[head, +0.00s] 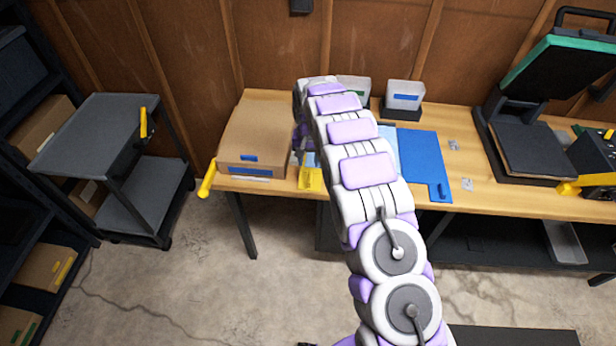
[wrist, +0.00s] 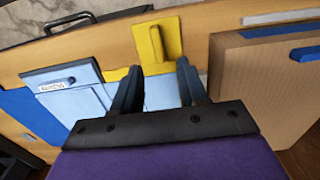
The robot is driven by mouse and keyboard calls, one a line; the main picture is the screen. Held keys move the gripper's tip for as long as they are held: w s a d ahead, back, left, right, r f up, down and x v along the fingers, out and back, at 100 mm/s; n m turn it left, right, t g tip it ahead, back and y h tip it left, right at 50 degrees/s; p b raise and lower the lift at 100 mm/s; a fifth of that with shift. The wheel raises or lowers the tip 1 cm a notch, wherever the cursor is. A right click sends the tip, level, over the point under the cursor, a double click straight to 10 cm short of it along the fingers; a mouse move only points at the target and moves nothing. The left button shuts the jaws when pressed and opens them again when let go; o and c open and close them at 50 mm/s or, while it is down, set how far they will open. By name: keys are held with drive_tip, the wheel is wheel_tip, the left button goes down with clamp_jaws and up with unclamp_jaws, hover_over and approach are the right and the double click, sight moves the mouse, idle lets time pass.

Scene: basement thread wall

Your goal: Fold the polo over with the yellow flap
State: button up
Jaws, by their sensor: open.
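The yellow flap (head: 311,180) lies at the table's front edge, left of my arm. In the wrist view the yellow flap (wrist: 155,42) has a raised yellow grip and is just beyond my fingertips. The light blue polo (wrist: 160,92) lies flat, showing between and left of my fingers. In the head view only a strip of the polo (head: 388,143) shows beside my arm. Whether the fingers touch anything is unclear.
A cardboard box (head: 258,135) stands close left of the yellow flap. A blue panel (head: 425,165) with a handle lies right of the polo. Bins (head: 404,95) stand behind. A heat press (head: 535,130) is at right. A grey cart (head: 100,130) stands left of the table.

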sight(310, 177)
drive_tip(key=f, duration=0.5)
drive_tip(key=f+b, duration=0.1)
drive_tip(key=f, duration=0.1)
drive_tip(key=shift+d+f, duration=0.4)
drive_tip(key=shift+a+f, duration=0.1)
drive_tip(key=shift+f, duration=0.15)
drive_tip(key=shift+a, duration=0.15)
drive_tip(key=shift+a, duration=0.1)
drive_tip(key=shift+c, duration=0.2)
clamp_jaws()
